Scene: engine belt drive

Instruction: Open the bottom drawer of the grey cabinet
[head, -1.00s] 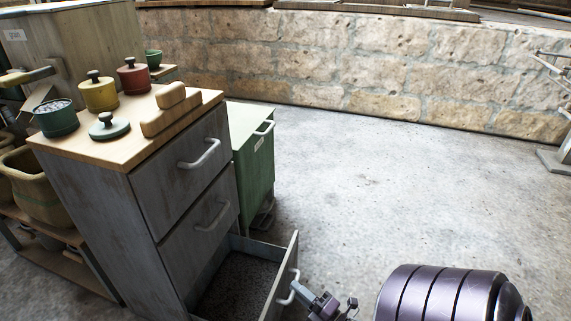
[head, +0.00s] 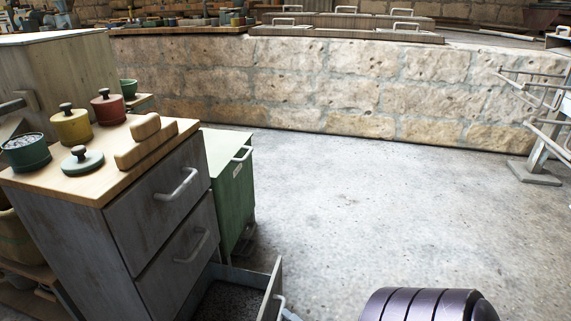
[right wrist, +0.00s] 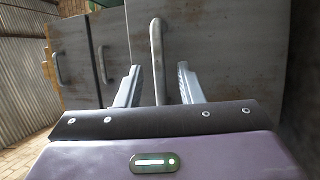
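The grey cabinet (head: 125,225) stands at the left in the head view, under a wooden top. Its bottom drawer (head: 268,290) is pulled out, and its dark inside shows. The lower picture edge cuts the drawer off. Its handle (head: 280,307) is at the bottom edge there and shows upright in the right wrist view (right wrist: 156,40). My right gripper (right wrist: 160,67) has its two fingers apart, one on each side of this handle, with gaps visible. In the head view only a sliver of it may show. My left gripper is not in view.
The two upper drawers (head: 160,195) are shut. Pots and lids, such as a yellow pot (head: 72,127), stand on the cabinet top. A green bin (head: 232,185) stands behind the cabinet. Open floor (head: 370,210) lies to the right, up to a stone wall (head: 330,90).

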